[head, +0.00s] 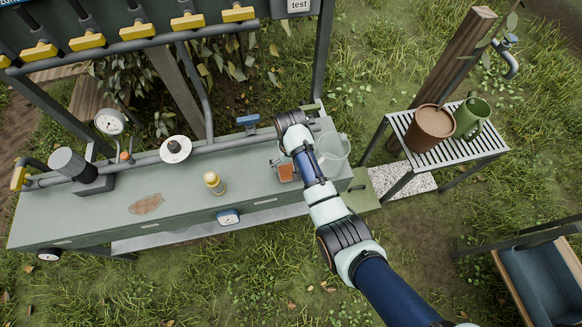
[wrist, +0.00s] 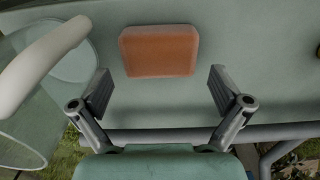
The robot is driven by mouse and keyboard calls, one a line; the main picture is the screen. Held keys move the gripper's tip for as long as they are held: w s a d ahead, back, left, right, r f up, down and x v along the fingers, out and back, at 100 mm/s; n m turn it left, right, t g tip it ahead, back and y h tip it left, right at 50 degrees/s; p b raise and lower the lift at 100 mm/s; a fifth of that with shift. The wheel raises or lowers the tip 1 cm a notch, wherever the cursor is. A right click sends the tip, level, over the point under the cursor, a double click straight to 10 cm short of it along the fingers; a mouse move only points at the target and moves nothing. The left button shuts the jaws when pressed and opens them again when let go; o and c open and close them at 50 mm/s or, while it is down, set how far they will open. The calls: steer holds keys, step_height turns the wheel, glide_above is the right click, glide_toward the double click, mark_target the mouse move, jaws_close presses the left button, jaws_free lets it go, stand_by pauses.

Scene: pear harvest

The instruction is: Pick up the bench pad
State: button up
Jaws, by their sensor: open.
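An orange block-shaped pad with rounded corners, which I take as the bench pad (wrist: 159,50), lies flat on the grey-green bench top (head: 103,210). In the head view the pad (head: 287,173) shows beside my arm, partly hidden by it. My gripper (wrist: 158,90) is open and empty. In the wrist view its two fingers stand apart, left and right of the pad and nearer the camera. The pad lies between their lines, just beyond the tips, with no contact visible. The gripper also shows in the head view (head: 279,163), small beside my wrist.
A clear pitcher (head: 332,152) stands close to the pad; its pale handle (wrist: 40,65) is near my left finger in the wrist view. A pipe (head: 225,146) runs along the bench's back. A yellow-capped bottle (head: 214,183) stands to the left, with bare bench between.

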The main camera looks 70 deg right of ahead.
mark_target(291, 170)
step_height(291, 170, down, 4)
steer(key=shift+s+a+f+b, duration=0.1)
steer(key=shift+s+b, duration=0.05)
steer(key=shift+b, duration=0.5)
steer(key=c, duration=0.6)
steer(key=shift+r, duration=0.25)
step_height(291, 170, up, 20)
steer(key=p, duration=0.8)
steer(key=shift+f, duration=0.1)
